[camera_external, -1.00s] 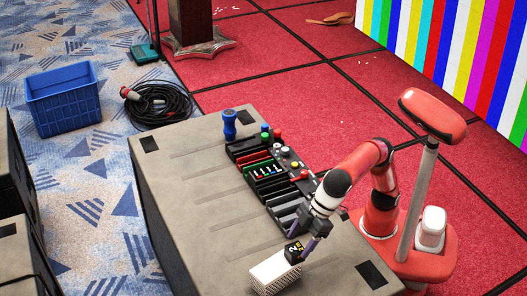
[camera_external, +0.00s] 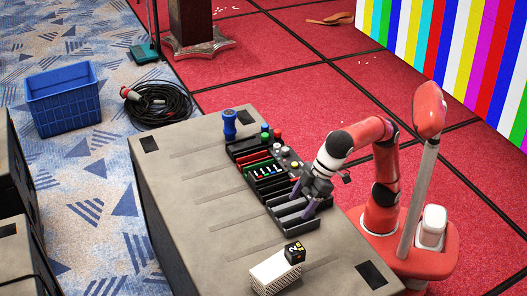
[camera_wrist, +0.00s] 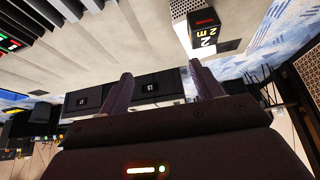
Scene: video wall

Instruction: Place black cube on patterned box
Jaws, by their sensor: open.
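In the wrist view the cube (camera_wrist: 204,32) and part of the box (camera_wrist: 179,10) show at the top, beyond the fingers.
A control panel (camera_external: 265,170) with buttons and black slots runs along the case top (camera_external: 190,180). A blue bottle-like item (camera_external: 229,125) stands at its far end. A blue crate (camera_external: 62,98) and coiled cable (camera_external: 160,103) lie on the floor. The case's left side is clear.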

